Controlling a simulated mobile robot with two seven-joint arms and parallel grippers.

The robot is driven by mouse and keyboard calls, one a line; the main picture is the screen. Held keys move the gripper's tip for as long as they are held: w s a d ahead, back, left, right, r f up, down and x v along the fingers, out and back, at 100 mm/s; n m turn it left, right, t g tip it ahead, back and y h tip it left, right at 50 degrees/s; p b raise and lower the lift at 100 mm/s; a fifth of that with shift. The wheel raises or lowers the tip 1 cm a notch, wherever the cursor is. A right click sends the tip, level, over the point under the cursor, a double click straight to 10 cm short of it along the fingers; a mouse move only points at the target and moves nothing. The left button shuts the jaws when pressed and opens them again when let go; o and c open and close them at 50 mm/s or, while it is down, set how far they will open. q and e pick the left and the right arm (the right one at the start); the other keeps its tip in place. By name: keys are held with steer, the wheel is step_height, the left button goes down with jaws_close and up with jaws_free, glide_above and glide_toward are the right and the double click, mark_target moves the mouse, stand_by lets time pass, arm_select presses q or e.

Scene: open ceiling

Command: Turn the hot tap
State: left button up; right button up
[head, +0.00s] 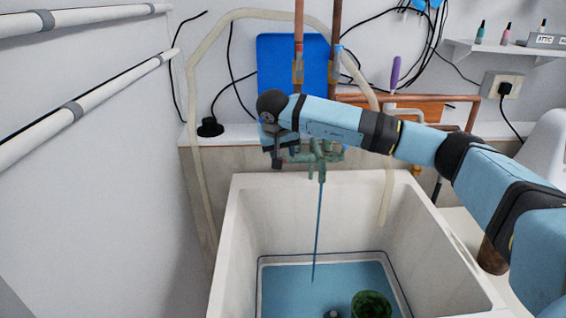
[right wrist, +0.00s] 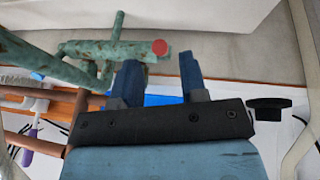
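The green, corroded tap (head: 320,152) stands at the back of the white sink, with a thin blue stream falling from it. In the right wrist view the tap's green pipework (right wrist: 110,50) enters from the left and ends in a round red cap (right wrist: 160,47). My right gripper (head: 279,155) is beside the left end of the tap, partly hidden by its own arm. In the right wrist view its two blue fingers (right wrist: 160,64) are apart, with the red cap at the gap between their tips. I cannot tell whether they touch it. My left gripper is not in view.
The white sink (head: 240,225) holds blue water and a dark green round object (head: 371,304). Copper pipes (head: 298,45) rise behind the tap, before a blue panel (head: 275,60). A beige hose (head: 200,170) loops around. A black round object (head: 210,127) sits on the ledge at left.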

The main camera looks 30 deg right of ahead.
steer(key=shift+x, duration=2.3)
jaws_close()
